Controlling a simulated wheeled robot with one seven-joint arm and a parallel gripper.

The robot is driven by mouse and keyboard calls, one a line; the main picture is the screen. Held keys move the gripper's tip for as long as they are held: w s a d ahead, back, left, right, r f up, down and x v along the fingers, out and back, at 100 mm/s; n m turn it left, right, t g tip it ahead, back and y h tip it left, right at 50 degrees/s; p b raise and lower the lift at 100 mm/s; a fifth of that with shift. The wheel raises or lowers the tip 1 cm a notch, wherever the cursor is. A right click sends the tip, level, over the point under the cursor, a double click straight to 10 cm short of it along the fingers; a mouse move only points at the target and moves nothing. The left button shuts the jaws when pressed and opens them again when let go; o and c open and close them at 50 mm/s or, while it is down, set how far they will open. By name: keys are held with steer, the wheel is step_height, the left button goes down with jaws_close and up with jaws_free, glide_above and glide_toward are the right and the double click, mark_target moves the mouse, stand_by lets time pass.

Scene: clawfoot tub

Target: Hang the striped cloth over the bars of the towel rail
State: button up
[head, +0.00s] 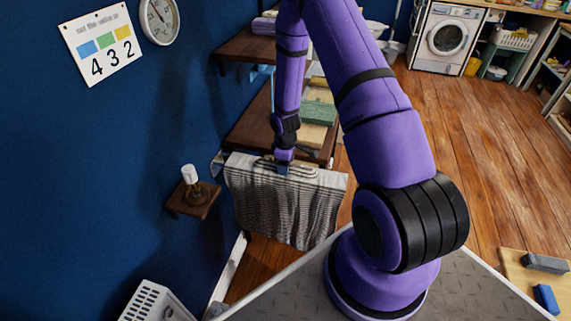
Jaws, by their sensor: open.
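The striped cloth (285,208), grey and white, hangs draped over the towel rail (222,157) next to the blue wall. Its front part falls down in wavy folds. The rail's bars are mostly covered by the cloth; a wall-side end shows at the left. My gripper (283,170) is at the top of the cloth, near the middle of its upper edge. The fingers are small in this view, and I cannot tell whether they touch the cloth.
A small wooden shelf (193,201) with a white-capped bottle (190,178) juts from the wall left of the cloth. Dark wooden shelves (250,130) stand behind the rail. A white basket (157,303) is at the lower left. Open wooden floor (470,150) lies to the right.

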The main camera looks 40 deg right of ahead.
steer(key=shift+r, duration=0.15)
steer(key=shift+r, duration=3.85)
steer(key=s+a+r+m+t+h, duration=0.1)
steer(key=s+a+r, duration=0.1)
steer(key=r, duration=1)
steer(key=s+a+r+m, duration=0.1)
steer(key=a+r, duration=0.1)
steer(key=r, duration=0.9)
steer(key=s+a+r+m+t, duration=0.2)
steer(key=s+a+r, duration=0.2)
steer(key=s+r, duration=0.5)
steer(key=s+a+r+m+t+y, duration=0.1)
steer(key=s+a+r, duration=0.4)
steer(key=s+r, duration=0.5)
steer(key=s+m+t, duration=0.1)
steer(key=s+m, duration=0.1)
steer(key=s, duration=0.2)
steer(key=shift+s+m, duration=0.25)
steer(key=shift+m, duration=0.05)
